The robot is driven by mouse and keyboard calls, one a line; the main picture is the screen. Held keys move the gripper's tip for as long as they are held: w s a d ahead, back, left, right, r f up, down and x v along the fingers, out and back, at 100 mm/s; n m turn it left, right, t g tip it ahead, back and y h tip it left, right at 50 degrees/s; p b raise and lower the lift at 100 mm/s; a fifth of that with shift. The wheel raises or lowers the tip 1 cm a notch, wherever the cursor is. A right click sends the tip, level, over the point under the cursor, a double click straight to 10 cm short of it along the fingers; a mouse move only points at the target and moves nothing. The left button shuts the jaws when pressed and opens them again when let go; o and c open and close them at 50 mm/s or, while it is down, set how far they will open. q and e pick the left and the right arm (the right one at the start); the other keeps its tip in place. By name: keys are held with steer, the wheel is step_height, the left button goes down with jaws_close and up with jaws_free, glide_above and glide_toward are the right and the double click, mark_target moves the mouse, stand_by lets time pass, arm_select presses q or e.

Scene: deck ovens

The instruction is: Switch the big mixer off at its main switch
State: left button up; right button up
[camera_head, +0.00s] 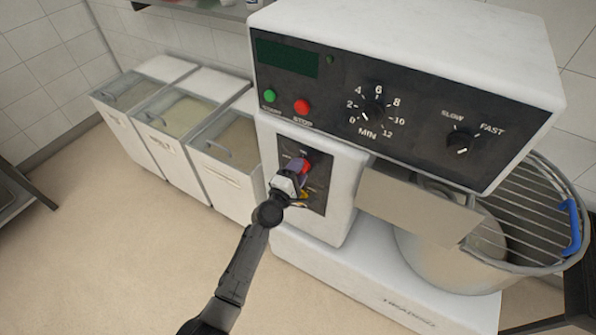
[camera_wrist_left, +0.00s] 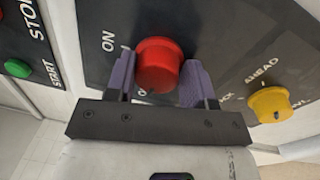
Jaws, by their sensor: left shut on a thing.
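The big mixer (camera_head: 400,60) is white with a dark control panel. Its main switch is a red knob (camera_head: 306,166) on a dark plate on the column below the panel. My left gripper (camera_head: 298,172) is shut on this knob. In the left wrist view the red knob (camera_wrist_left: 160,65) sits between my two purple fingers (camera_wrist_left: 160,82). The word ON stands at its upper left; another label beginning with O is mostly hidden behind a finger. I cannot see a pointer on the knob. My right gripper is not in view.
A yellow knob (camera_wrist_left: 270,104) marked AHEAD is close to the right finger. Green (camera_head: 269,96) and red (camera_head: 302,106) buttons, a timer dial (camera_head: 374,112) and a speed knob (camera_head: 460,142) are above. The wire-guarded bowl (camera_head: 450,255) is right; ingredient bins (camera_head: 228,180) stand left.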

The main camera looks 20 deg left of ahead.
arm_select(q)
steer(key=shift+w+r, duration=0.1)
steer(key=shift+r, duration=0.35)
steer(key=o, duration=0.7)
steer(key=shift+o, duration=0.7)
steer(key=shift+w+f, duration=0.1)
steer(key=shift+f, duration=0.1)
steer(key=p+v, duration=0.2)
steer(key=v, duration=1.1)
steer(key=shift+s, duration=0.4)
